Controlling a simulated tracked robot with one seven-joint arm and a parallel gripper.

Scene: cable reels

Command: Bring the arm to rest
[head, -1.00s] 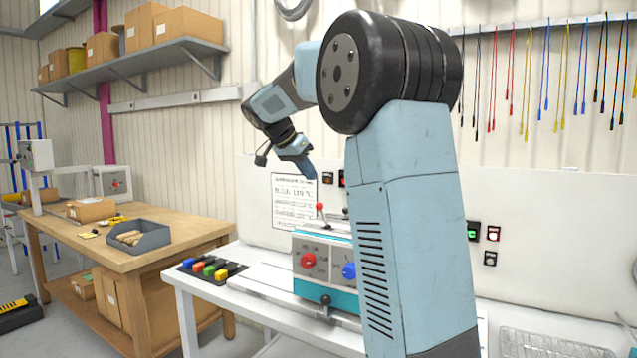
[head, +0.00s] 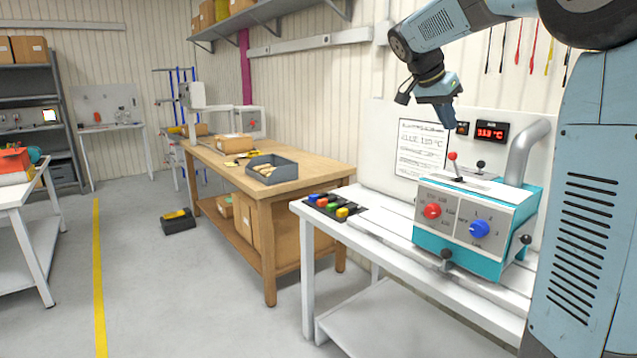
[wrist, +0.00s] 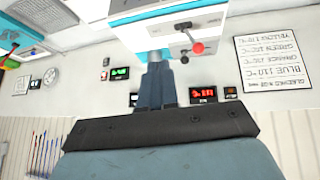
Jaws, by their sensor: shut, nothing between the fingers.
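My gripper (head: 449,122) hangs at the end of my raised arm, above and left of the teal and white machine, in free air. Its fingers are shut with nothing between them; they also show in the wrist view (wrist: 155,70). The machine (head: 470,262) stands on the white bench, with a red knob (head: 432,211), a blue knob (head: 479,229) and a red-balled lever (head: 454,165) on it. The wrist view looks past the fingers at the machine, its red-balled lever (wrist: 197,47) and the wall, turned upside down.
A wooden table (head: 290,187) with a grey bin (head: 272,172) stands to the left of the white bench (head: 380,230). Coloured blocks (head: 330,205) lie at the bench's left end. A printed sign (head: 421,150) hangs behind the machine.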

